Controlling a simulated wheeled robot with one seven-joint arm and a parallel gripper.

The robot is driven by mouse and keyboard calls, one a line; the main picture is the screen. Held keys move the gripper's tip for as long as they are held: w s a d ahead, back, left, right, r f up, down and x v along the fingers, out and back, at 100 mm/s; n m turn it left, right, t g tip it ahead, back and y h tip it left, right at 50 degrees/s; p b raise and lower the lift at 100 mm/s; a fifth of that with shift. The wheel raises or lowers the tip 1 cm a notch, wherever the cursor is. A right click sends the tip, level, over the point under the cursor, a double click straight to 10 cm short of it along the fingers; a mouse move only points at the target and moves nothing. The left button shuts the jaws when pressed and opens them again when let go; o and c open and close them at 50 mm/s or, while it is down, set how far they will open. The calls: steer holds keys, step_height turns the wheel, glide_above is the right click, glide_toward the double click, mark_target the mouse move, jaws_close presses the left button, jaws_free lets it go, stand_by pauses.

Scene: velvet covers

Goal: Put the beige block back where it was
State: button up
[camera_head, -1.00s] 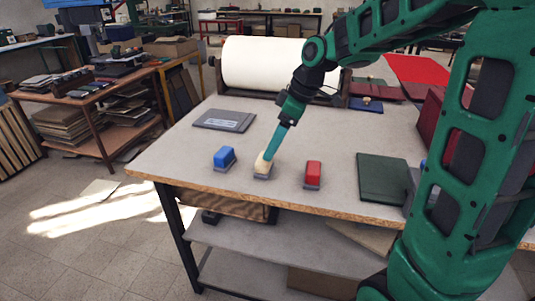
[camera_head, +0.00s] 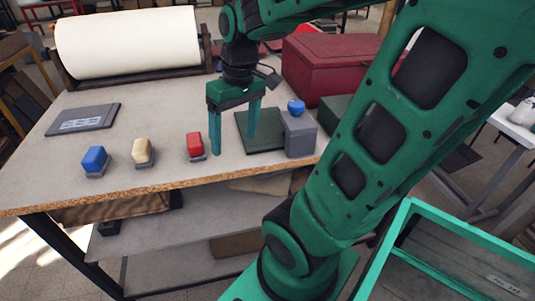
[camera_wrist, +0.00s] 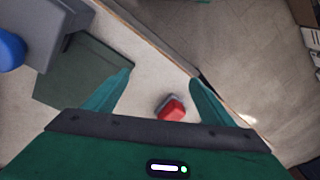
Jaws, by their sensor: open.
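The beige block (camera_head: 141,150) stands on a small grey base near the front edge of the table (camera_head: 180,118), between the blue block (camera_head: 95,158) and the red block (camera_head: 194,144). My gripper (camera_head: 233,145) is open and empty, fingers pointing down, to the right of the red block and over the near left part of a dark green flat board (camera_head: 270,138). In the wrist view the red block (camera_wrist: 172,108) shows between and beyond my fingers, and the green board (camera_wrist: 85,75) lies to the left. The beige block is out of the wrist view.
A grey box (camera_head: 300,138) with a blue round knob (camera_head: 296,107) stands right of the gripper. A large red box (camera_head: 320,65) is behind it. A grey plate (camera_head: 83,119) lies at the left and a white roller (camera_head: 128,43) at the back.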

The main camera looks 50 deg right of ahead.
steer(key=s+d+f+m, duration=0.1)
steer(key=s+m, duration=0.1)
steer(key=s, duration=0.3)
steer(key=s+d+f+m+g, duration=0.1)
steer(key=s+f+m, duration=0.1)
steer(key=s, duration=0.3)
steer(key=shift+d+m+h, duration=0.25)
steer(key=shift+m+h, duration=0.05)
steer(key=shift+m, duration=0.4)
steer(key=shift+w+f, duration=0.2)
steer(key=shift+w, duration=0.35)
